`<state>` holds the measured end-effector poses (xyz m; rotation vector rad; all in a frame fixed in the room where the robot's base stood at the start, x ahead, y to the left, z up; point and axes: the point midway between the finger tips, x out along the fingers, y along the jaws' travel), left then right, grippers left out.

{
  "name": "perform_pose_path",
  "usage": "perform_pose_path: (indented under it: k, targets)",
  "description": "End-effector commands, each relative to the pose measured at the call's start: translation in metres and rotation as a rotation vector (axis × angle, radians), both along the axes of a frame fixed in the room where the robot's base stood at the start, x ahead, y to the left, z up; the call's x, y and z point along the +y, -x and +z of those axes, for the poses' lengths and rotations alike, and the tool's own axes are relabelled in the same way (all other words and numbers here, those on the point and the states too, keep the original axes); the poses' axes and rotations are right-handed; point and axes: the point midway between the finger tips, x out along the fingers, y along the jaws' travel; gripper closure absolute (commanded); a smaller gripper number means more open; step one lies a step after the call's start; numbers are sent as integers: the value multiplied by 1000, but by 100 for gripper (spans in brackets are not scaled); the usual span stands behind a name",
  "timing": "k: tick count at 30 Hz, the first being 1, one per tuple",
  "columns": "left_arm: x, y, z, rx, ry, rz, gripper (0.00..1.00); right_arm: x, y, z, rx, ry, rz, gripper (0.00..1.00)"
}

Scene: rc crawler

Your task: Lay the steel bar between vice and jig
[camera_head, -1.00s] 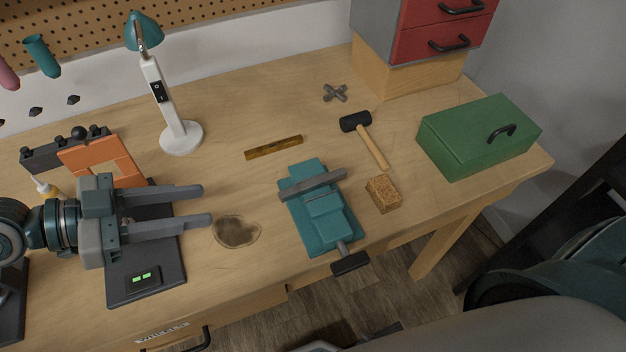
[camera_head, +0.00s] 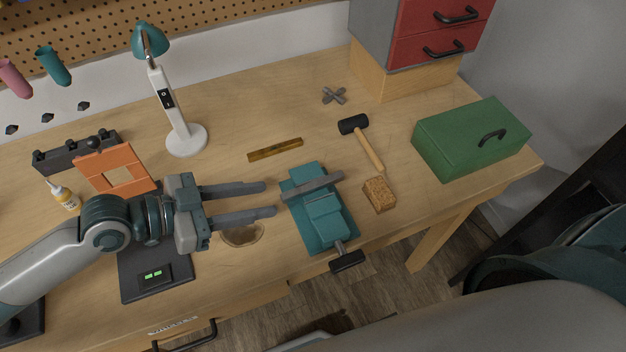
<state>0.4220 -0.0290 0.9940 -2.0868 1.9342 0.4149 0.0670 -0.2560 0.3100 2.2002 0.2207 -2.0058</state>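The teal vice (camera_head: 325,222) stands on the workbench near its front edge. A grey steel bar (camera_head: 316,186) lies crosswise at the vice's jaw end, its ends sticking out past the vice's sides. Whether the jaws grip it I cannot tell. My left gripper (camera_head: 270,200) is open and empty, its two fingers pointing right, with the tips just left of the vice and bar. An orange frame with a square opening (camera_head: 113,169), which may be the jig, stands at the left beside a dark block with knobs (camera_head: 72,154). My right gripper is out of view.
A brass-coloured strip (camera_head: 275,150), mallet (camera_head: 361,140), cork-like block (camera_head: 379,195) and green toolbox (camera_head: 470,140) surround the vice. A white lamp (camera_head: 187,140) stands behind my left gripper; a dark pad (camera_head: 150,275) lies below it. The bench is bare behind the brass-coloured strip.

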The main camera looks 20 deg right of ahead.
Motion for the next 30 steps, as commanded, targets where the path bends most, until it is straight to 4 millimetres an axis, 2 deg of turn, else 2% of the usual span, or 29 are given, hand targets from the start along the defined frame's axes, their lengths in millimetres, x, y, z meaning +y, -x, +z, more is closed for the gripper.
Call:
perform_pose_path:
  k: [16,24,30]
  targets:
    - [-8,-1,-2,1,0,-1,65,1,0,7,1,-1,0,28]
    - [-35,-7,-14,2,-1,0,65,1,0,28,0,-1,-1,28]
    - [-50,-8,-22,1,0,-1,65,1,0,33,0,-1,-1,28]
